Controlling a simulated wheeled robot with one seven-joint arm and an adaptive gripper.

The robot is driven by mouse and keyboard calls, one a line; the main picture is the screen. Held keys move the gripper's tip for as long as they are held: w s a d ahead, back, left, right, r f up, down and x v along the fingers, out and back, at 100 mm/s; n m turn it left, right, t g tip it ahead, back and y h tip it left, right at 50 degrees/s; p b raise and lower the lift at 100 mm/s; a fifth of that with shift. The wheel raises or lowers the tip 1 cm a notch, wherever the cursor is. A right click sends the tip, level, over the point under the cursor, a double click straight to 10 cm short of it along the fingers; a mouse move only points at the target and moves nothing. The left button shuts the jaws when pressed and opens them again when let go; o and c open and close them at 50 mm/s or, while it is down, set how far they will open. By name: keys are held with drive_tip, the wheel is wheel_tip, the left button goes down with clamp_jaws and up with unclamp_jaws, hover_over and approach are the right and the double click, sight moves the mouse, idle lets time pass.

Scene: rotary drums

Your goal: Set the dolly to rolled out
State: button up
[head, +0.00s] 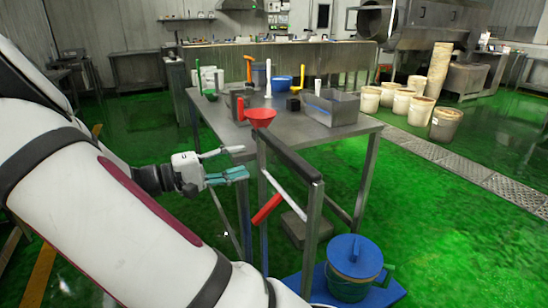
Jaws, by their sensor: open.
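A flat blue dolly (392,294) is low on the floor at the bottom centre, near the right side of the steel table (375,124). My gripper (241,161) is open and empty, left of the frame and apart from the red grip.
The tabletop holds a red funnel (261,116), a steel tray (345,108), a blue bowl (281,84) and several upright tools. Several pale buckets (404,102) stand on the floor behind. A floor grate (505,187) runs at right. Green floor is clear right of the dolly.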

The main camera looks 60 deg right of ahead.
sight(279, 153)
drive_tip(key=b+x, duration=0.2)
drive_tip(key=x, duration=1.1)
drive_tip(key=shift+s, duration=0.15)
drive_tip(key=shift+c, duration=0.3)
clamp_jaws()
